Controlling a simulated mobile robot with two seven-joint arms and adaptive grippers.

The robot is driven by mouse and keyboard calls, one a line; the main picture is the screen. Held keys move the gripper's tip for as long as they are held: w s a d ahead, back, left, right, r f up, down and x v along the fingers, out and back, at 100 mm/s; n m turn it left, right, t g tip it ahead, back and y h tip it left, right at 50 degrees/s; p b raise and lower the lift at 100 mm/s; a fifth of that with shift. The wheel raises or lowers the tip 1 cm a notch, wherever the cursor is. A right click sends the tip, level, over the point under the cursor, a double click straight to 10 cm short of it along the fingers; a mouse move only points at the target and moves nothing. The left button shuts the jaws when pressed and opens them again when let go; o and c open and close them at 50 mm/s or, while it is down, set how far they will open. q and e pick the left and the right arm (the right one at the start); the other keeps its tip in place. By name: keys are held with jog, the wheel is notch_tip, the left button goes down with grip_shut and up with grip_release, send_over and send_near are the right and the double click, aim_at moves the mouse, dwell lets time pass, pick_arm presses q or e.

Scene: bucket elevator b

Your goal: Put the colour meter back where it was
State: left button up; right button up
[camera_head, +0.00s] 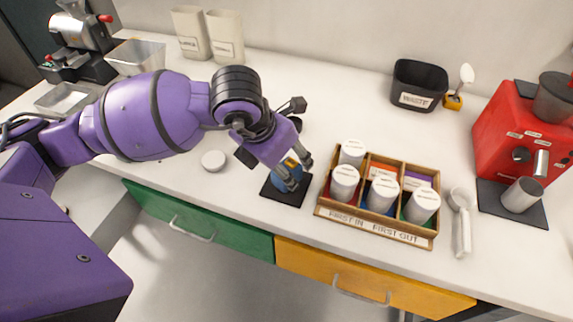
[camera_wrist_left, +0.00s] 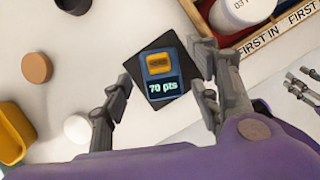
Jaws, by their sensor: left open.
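The colour meter (camera_wrist_left: 161,75) is a small blue device with an orange-yellow window and a screen reading "70 pts". It rests on a dark square mat (camera_wrist_left: 136,58). In the head view the meter (camera_head: 287,174) is partly hidden by my left gripper (camera_head: 290,170), and the mat (camera_head: 286,197) shows below. My left gripper (camera_wrist_left: 158,103) is open, with one finger on each side of the meter and visible gaps to it in the wrist view. Grey finger-like parts at the right edge of the wrist view look like my right gripper (camera_wrist_left: 303,85); its opening is unclear.
A wooden "FIRST IN FIRST OUT" box (camera_head: 374,229) with white-lidded jars stands close right of the mat. A white round lid (camera_head: 213,160) lies left. A portafilter-like tool (camera_head: 462,222) and red machine (camera_head: 515,140) stand farther right. A black waste bin (camera_head: 418,85) is behind.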

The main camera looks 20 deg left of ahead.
pick_arm(q)
jog(key=v, duration=0.9)
jog(key=shift+r, duration=0.3)
jog(key=shift+s+a, duration=0.1)
jog(key=shift+a, duration=0.05)
